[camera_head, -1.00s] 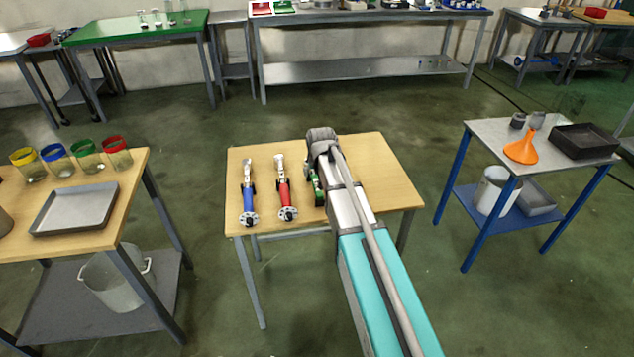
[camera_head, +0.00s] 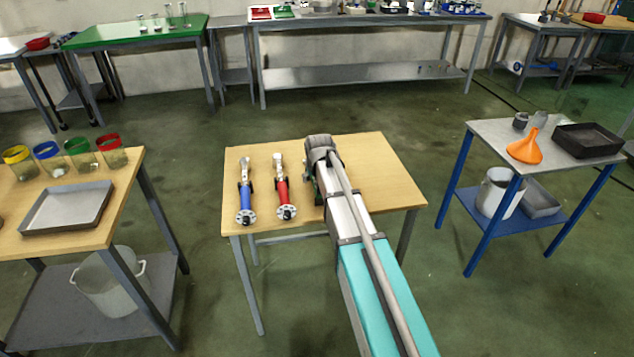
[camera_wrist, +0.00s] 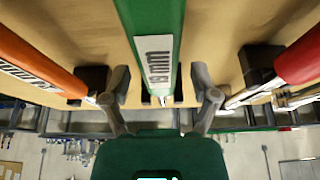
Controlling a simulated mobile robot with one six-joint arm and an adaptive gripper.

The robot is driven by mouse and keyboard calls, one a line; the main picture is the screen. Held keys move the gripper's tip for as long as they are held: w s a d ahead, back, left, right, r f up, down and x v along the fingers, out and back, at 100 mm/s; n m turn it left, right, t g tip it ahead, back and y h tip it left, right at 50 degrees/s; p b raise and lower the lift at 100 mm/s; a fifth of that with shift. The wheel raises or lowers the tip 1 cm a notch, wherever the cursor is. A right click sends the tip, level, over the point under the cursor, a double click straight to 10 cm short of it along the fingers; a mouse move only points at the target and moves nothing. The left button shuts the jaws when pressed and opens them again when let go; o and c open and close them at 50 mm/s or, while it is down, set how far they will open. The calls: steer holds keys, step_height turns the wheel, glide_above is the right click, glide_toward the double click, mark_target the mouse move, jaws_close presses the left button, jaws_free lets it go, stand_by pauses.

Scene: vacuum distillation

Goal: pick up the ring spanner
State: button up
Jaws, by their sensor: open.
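A green-handled tool (camera_wrist: 158,25) with a white size label reading in "mm" lies under my gripper (camera_wrist: 160,86) in the wrist view. The open fingers stand one on each side of its handle, and I cannot tell if they touch it. The label fits a spanner, but the tool's ring end is not clear to see. In the head view my arm covers most of it. A red-handled tool (camera_head: 283,190) lies to its left on the wooden table (camera_head: 385,175), with a blue-handled tool (camera_head: 245,195) beyond.
In the wrist view an orange handle (camera_wrist: 38,65) lies to the left and the red handle (camera_wrist: 300,60) to the right, close to the fingers. Dark supports (camera_wrist: 262,65) stand near them. A side table with an orange funnel (camera_head: 525,148) is at the right, with clear floor between.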

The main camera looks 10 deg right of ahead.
stand_by(0.4)
jaws_close()
